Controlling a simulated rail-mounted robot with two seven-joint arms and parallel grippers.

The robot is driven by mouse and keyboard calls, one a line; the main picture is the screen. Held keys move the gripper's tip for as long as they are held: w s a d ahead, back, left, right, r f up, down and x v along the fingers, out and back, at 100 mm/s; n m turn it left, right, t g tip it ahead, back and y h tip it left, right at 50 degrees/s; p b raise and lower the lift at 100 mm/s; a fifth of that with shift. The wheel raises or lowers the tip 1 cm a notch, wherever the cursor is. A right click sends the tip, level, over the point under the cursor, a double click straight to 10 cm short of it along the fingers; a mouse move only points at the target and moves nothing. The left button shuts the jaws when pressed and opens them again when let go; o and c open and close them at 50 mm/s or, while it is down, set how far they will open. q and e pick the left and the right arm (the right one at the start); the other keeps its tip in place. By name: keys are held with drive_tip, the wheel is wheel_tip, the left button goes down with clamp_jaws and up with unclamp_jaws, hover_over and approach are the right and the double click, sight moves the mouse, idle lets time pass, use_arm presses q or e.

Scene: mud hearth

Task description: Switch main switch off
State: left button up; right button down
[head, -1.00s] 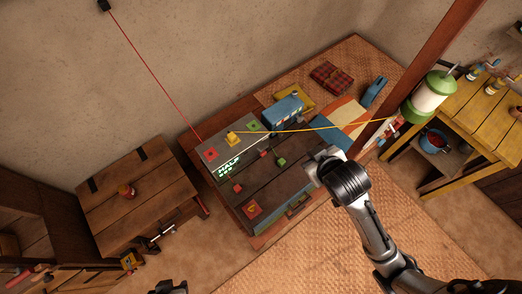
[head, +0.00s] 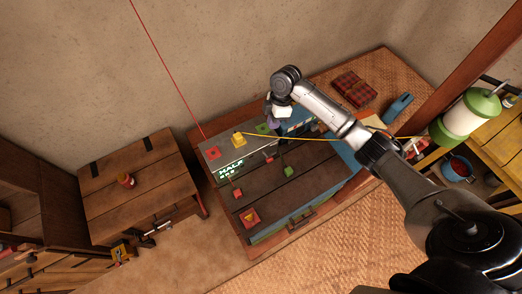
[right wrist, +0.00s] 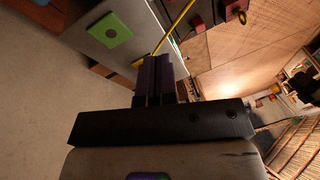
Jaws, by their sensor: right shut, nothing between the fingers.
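A grey and brown panel box (head: 265,192) stands on the low table, with a lit "HALF" display (head: 231,170). I cannot tell which part is the main switch. My right gripper (head: 271,133) is shut and empty over the back of the box, near the green pad. In the right wrist view its fingers (right wrist: 155,78) are together, beside the green pad (right wrist: 110,35) and the yellow cable (right wrist: 176,28).
The yellow cable (head: 345,136) runs right past my right arm. A red line (head: 165,75) comes down the wall. A wooden cabinet (head: 140,178) stands left. A red plaid cloth (head: 354,89) and a blue object (head: 398,107) lie behind right.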

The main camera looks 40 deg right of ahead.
use_arm(q)
drive_tip(key=shift+w+a, duration=0.2)
drive_tip(key=shift+a, duration=0.15)
use_arm(e)
drive_tip(key=n, duration=0.3)
drive_tip(key=shift+s+a, duration=0.2)
drive_tip(key=shift+s, duration=0.2)
drive_tip(key=shift+n, duration=0.3)
use_arm(q)
drive_tip(key=shift+d, duration=0.15)
drive_tip(key=shift+r, duration=0.1)
use_arm(e)
drive_tip(key=p, duration=0.2)
approach(268, 158)
drive_tip(key=x, duration=0.5)
drive_tip(key=shift+w+a, duration=0.15)
drive_tip(key=shift+a, duration=0.05)
drive_tip(key=shift+s+f, duration=0.3)
drive_tip(key=shift+f, duration=0.45)
use_arm(q)
wheel_tip(268, 158, up, 2)
drive_tip(key=shift+r, duration=0.1)
use_arm(e)
drive_tip(key=shift+f, duration=0.1)
